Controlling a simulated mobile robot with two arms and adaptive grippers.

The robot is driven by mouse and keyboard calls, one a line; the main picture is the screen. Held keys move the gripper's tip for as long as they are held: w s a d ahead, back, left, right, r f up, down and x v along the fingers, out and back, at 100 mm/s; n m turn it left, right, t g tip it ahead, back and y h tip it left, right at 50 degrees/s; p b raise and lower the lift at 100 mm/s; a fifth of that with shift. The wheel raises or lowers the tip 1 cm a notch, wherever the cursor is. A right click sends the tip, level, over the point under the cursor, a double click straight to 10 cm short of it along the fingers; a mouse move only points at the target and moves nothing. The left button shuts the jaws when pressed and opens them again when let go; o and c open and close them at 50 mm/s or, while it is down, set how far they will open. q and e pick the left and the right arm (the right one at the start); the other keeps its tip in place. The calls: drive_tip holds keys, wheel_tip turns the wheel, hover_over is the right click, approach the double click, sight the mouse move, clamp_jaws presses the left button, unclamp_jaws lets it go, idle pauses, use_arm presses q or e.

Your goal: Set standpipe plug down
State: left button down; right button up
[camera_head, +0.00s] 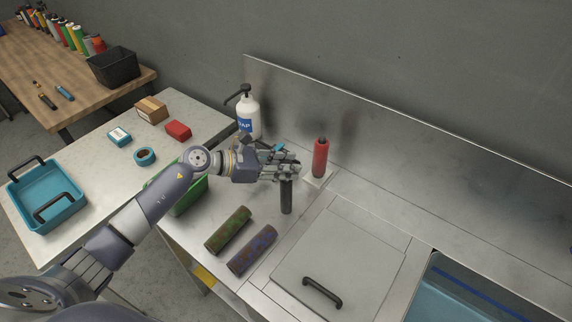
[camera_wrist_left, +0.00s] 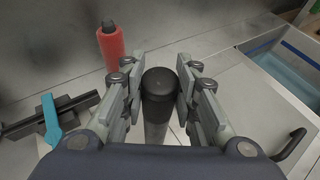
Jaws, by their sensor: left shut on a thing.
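My left gripper (camera_head: 284,172) is over the steel counter, shut on a dark grey upright cylinder, which I take to be the standpipe plug (camera_head: 286,198). In the left wrist view its black round top (camera_wrist_left: 159,84) sits between the two fingers (camera_wrist_left: 158,95), with a paler grey shaft below. The plug hangs straight down; I cannot tell whether its lower end touches the counter. A red cylinder with a black top (camera_head: 320,158) stands on a small pale pad just behind and right of the gripper. It also shows in the left wrist view (camera_wrist_left: 111,47). My right gripper is not in view.
Two mottled tubes (camera_head: 228,231) (camera_head: 252,249) lie in front on the counter. A grey lid with black handle (camera_head: 340,255) lies right, beside a blue basin (camera_head: 465,292). A soap bottle (camera_head: 248,112) stands behind; a green bin (camera_head: 188,197) is left. A black-and-teal tool (camera_wrist_left: 52,120) lies nearby.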

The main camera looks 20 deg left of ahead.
use_arm(q)
drive_tip(key=c, duration=1.2)
unclamp_jaws()
drive_tip(key=shift+c, duration=0.2)
drive_tip(key=shift+r, duration=0.15)
drive_tip(key=shift+s+a, duration=0.1)
drive_tip(key=shift+a, duration=0.1)
drive_tip(key=b+v, duration=0.4)
drive_tip(key=v, duration=0.7)
drive_tip(key=shift+s+r, duration=0.2)
drive_tip(key=shift+s, duration=0.05)
drive_tip(key=shift+a, duration=0.15)
